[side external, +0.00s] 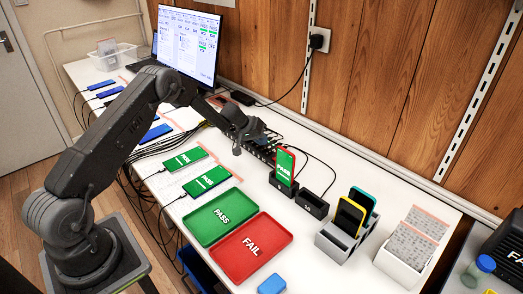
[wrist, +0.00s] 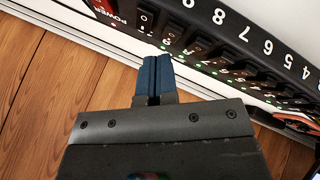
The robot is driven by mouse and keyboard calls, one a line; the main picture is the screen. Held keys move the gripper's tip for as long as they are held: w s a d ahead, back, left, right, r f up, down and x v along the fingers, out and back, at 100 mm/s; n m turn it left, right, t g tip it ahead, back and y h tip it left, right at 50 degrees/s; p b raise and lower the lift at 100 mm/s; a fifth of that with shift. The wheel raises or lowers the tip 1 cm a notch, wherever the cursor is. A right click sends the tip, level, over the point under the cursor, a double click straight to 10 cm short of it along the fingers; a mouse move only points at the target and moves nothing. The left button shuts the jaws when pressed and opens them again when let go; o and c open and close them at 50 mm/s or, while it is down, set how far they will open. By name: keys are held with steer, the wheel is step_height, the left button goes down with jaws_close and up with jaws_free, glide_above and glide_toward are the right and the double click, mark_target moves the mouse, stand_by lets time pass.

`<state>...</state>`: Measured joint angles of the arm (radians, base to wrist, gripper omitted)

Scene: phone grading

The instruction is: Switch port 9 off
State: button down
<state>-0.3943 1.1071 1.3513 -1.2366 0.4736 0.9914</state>
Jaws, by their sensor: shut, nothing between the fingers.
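The black port hub (wrist: 232,52) runs diagonally across the top right of the wrist view, with upside-down white numbers, a row of black switches (wrist: 195,47) and small green lights along its edge. The red POWER switch (wrist: 105,7) is at its left end.
A phone marked PASS (side external: 284,166) stands in a dock beside the hub. The green PASS tray (side external: 220,215) and red FAIL tray (side external: 253,246) lie in front. Cables run around the hub. The monitor (side external: 187,45) stands behind my arm.

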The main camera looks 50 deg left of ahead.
mark_target(263, 148)
steer(key=shift+f, duration=0.15)
steer(key=shift+f, duration=0.3)
steer(key=shift+s+f, duration=0.1)
steer(key=shift+f, duration=0.2)
stand_by(0.5)
steer(key=shift+r, duration=0.15)
steer(key=shift+r, duration=0.6)
steer(key=shift+w+r, duration=0.25)
steer(key=shift+r, duration=1)
steer(key=shift+w+r, duration=0.2)
steer(key=shift+r, duration=1.05)
steer(key=shift+r, duration=0.1)
